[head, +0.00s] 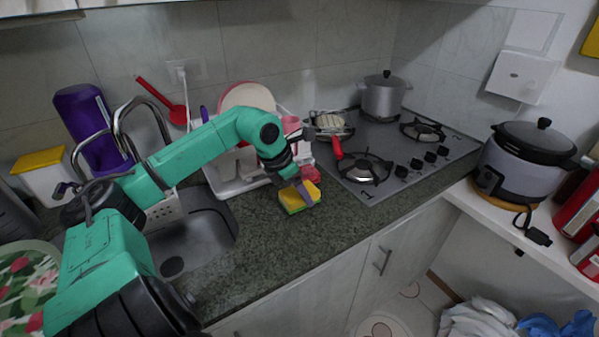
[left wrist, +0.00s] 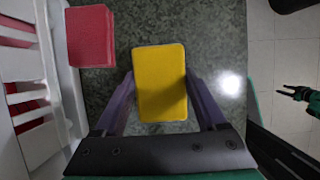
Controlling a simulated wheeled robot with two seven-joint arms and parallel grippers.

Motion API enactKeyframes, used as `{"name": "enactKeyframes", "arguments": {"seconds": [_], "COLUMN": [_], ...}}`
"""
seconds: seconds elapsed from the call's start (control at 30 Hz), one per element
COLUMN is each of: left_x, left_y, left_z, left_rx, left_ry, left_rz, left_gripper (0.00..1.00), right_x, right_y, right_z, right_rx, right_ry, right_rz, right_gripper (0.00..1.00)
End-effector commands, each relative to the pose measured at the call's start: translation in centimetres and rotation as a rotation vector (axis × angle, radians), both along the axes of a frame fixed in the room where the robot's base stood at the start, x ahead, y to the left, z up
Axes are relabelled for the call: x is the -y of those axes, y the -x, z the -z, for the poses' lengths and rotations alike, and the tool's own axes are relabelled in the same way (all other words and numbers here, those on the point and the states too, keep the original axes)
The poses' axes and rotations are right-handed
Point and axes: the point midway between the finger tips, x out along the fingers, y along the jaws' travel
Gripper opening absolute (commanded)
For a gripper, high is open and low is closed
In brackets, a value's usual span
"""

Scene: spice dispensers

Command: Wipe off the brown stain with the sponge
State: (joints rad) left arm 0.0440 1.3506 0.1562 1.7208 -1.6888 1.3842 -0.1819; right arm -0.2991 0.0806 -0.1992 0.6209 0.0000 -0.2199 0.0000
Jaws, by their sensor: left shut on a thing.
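A yellow sponge (head: 297,196) with a green underside is at the countertop, between the sink and the stove. My left gripper (head: 299,188) is shut on it from above. In the left wrist view the sponge (left wrist: 160,82) sits between the two purple fingers. I cannot tell whether its underside touches the counter. I see no brown stain; the area under the sponge is hidden. A small, dark gripper (left wrist: 296,93), apparently my right one, shows at the right edge of the wrist view, over the floor and away from the counter; its jaws are too small to read.
A red block (left wrist: 90,36) stands near the sponge, beside the white dish rack (left wrist: 62,75). The stove (head: 405,158) with pots and a red-handled pan is to the right. The sink (head: 190,242) is to the left. The countertop (head: 265,245) in front is clear.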

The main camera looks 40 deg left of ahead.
Motion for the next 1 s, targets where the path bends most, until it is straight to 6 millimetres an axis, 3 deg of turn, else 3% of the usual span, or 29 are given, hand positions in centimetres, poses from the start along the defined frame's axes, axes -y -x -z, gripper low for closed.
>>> {"name": "enactKeyframes", "arguments": {"seconds": [0.4, 1.0], "left_x": [-0.4, -0.4], "left_y": [0.0, 0.0], "left_z": [-3.9, -4.3], "left_rx": [-0.001, 0.0], "left_ry": [0.001, 0.001], "left_rz": [0.0, 0.0], "left_gripper": [0.29, 0.29], "right_x": [0.4, -0.5], "right_y": [0.1, 0.1], "right_z": [-2.5, -2.5], "right_rx": [-0.001, -0.003], "right_ry": [0.005, -0.008], "right_rz": [0.0, -0.001], "right_gripper": [0.5, 0.5]}}
